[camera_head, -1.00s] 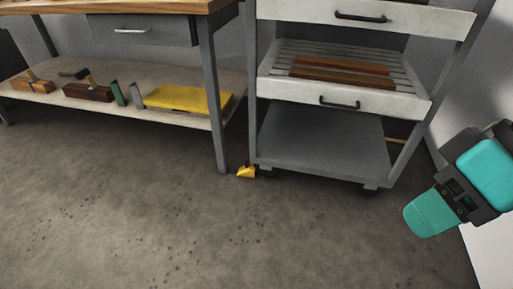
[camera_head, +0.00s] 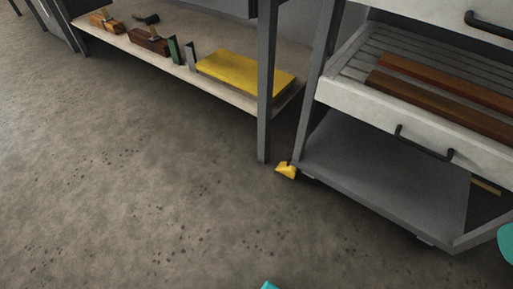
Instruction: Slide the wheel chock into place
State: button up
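The wheel chock (camera_head: 286,171) is a small yellow wedge on the floor. It sits at the front left corner of the grey cart (camera_head: 375,193), close to the dark caster there, between the cart and the workbench leg (camera_head: 267,90). I cannot tell whether it touches the caster. Of my arm, only a teal piece shows at the right edge and another at the bottom edge. My gripper's fingers cannot be made out, and the chock is clear of both teal pieces.
The cart's slatted drawer (camera_head: 350,95) holds brown wooden bars. The workbench's lower shelf (camera_head: 180,68) carries wooden planes and a yellow slab (camera_head: 245,76). The concrete floor (camera_head: 130,190) in front and to the left is open.

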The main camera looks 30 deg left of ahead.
aim_at(286, 168)
jog(key=u, duration=0.45)
jog(key=i, duration=0.75)
jog(key=u, duration=1.05)
jog(key=i, duration=0.3)
jog(key=u, duration=0.15)
